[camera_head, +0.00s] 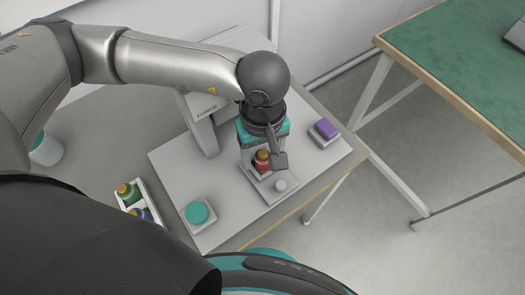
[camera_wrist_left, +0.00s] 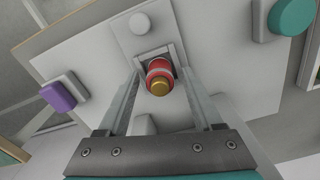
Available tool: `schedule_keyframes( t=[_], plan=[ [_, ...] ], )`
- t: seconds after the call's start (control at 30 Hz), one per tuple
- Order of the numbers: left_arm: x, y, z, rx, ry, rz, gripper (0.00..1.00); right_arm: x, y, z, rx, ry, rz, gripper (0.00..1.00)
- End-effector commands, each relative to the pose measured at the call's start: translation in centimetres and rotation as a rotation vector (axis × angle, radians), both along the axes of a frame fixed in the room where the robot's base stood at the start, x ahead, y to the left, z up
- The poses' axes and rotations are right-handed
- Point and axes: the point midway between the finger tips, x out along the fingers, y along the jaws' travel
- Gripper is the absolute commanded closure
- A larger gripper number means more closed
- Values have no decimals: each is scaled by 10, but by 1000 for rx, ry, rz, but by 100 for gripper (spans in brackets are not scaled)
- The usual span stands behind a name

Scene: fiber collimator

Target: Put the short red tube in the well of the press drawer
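The short red tube (camera_head: 262,162) has a gold cap and stands upright in the press drawer (camera_head: 266,188). In the left wrist view the tube (camera_wrist_left: 158,72) stands inside the square well (camera_wrist_left: 172,55) of the drawer. My left gripper (camera_wrist_left: 161,80) is open, with one finger on each side of the tube and a visible gap to it. In the head view the gripper hangs over the drawer and partly hides the tube and the drawer's back. My right gripper is not in view.
The grey press (camera_head: 203,125) marked FORCE stands behind the drawer. A purple button (camera_head: 325,129) is to the right, a teal button (camera_head: 197,212) at front left. A white rack (camera_head: 150,203) holds green and blue tubes at left. A green-topped table (camera_head: 460,50) stands apart at right.

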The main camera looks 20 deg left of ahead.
Motion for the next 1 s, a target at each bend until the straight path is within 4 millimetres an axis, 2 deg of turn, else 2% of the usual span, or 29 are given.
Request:
schedule_keyframes(
  t=[0.37, 0.47, 0.8, 1.0],
  plan=[
    [0, 0, 4, 1, 1, 0, 31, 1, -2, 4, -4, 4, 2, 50],
    [1, 0, 20, -1, -5, -1, 31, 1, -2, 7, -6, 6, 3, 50],
    [1, 0, 94, -1, -5, -1, 31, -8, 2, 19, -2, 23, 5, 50],
    [1, 0, 118, 0, -1, 0, 31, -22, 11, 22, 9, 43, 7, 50]
  ],
)
